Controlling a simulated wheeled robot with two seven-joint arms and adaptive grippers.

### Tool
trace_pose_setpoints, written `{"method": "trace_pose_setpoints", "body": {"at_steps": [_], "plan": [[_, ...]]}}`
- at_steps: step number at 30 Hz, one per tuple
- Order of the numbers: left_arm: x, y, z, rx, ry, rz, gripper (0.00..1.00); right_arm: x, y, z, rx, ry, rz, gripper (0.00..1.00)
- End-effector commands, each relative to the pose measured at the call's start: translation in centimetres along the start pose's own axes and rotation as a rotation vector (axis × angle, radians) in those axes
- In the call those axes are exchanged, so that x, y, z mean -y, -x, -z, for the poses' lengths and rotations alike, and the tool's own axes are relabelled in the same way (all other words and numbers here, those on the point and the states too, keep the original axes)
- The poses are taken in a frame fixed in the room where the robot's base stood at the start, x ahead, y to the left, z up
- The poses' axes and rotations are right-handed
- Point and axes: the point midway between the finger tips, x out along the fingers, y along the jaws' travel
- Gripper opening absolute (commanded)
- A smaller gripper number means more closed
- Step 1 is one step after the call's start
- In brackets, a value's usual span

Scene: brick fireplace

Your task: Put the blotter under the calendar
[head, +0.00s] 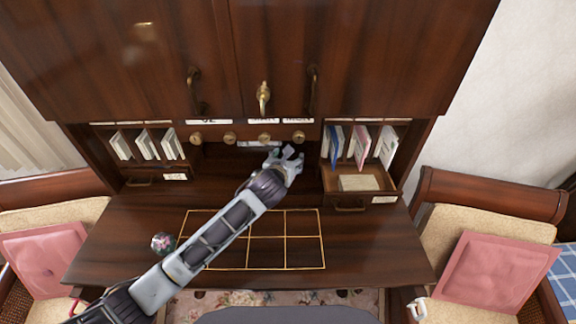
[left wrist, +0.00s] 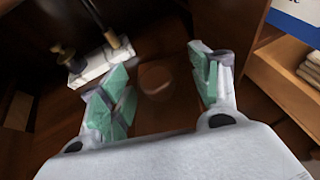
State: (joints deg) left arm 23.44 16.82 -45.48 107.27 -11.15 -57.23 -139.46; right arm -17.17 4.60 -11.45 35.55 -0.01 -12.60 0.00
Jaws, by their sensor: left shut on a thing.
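My left gripper (head: 287,163) reaches across the desk to the back, under the middle shelf. In the left wrist view my left gripper (left wrist: 157,88) is shut on a dark brown wooden thing with a round knob, which looks like the blotter (left wrist: 157,78). The head view does not show it clearly behind the fingers. A white card with dark marks, partly cut off by the cabinet, may be the calendar (head: 209,121); I cannot read it well.
A marble pen stand (left wrist: 100,65) is just beyond the fingers. An open drawer (head: 352,201) stands to the right, under upright envelopes (head: 360,146). A glass paperweight (head: 163,243) lies on the left of the desk. The gold-lined grid (head: 285,238) is bare apart from my arm above it.

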Motion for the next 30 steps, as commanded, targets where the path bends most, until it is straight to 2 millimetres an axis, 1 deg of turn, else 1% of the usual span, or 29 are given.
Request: {"method": "trace_pose_setpoints", "body": {"at_steps": [9, 15, 24, 30], "plan": [[0.0, -0.1, -0.1, 0.001, 0.0, 0.0, 0.26, 0.0, 0.0, 0.0, 0.0, 0.0, 0.0, 0.4], [0.0, -0.8, -0.5, 0.001, 0.001, 0.0, 0.26, 0.1, 0.2, 0.0, 0.0, 0.0, 0.001, 0.4], [0.1, -1.9, 1.9, -0.003, 0.001, 0.001, 0.26, 0.1, 0.7, 0.1, 0.0, 0.0, 0.001, 0.4], [0.1, -2.3, 2.8, 0.0, 0.001, 0.001, 0.26, 0.1, 0.9, 0.1, 0.0, 0.0, 0.001, 0.4]]}}
